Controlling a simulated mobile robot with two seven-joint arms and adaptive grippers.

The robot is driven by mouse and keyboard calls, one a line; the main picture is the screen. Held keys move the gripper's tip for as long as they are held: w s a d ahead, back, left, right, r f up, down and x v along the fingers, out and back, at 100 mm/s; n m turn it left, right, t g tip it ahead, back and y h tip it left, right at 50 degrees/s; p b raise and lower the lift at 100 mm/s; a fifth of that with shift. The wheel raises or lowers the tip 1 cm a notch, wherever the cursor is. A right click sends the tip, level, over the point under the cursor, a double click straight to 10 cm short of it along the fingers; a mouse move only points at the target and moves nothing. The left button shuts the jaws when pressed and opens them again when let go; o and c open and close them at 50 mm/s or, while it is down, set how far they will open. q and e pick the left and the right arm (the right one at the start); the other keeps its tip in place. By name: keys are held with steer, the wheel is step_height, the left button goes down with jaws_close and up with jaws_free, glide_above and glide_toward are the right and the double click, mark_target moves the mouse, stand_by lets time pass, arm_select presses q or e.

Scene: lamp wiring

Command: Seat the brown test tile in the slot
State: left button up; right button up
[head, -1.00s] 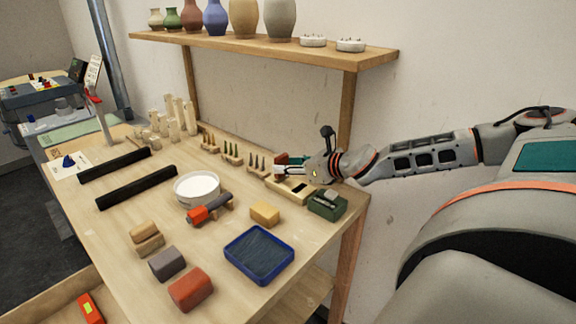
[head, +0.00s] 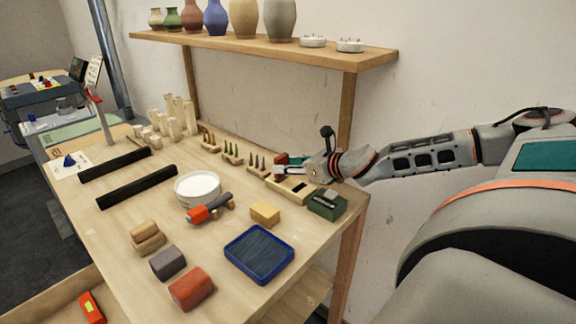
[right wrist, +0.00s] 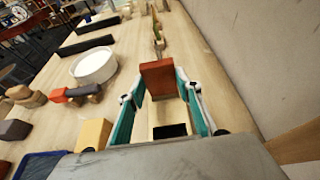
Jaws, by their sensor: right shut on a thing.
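The brown test tile (head: 281,159) is upright between the fingertips of my right gripper (head: 282,168). It also shows in the right wrist view (right wrist: 158,78), held between the two teal-lined fingers (right wrist: 160,90). The pale wooden block (head: 282,191) lies under the gripper, with its dark slot (head: 299,187) uncovered. In the right wrist view the slot (right wrist: 170,131) sits between the fingers, nearer the wrist than the tile. The tile is apart from the slot; whether its lower edge touches the block is hidden. My left gripper is out of view.
A green box (head: 327,206) stands right of the block, near the table's edge. Small tool racks (head: 232,158) line the back. A white tub (head: 197,189), a yellow block (head: 265,212) and a blue tray (head: 259,256) stand in front. The wall is close behind.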

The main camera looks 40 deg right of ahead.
stand_by(1.3)
steer(key=shift+f, duration=1.15)
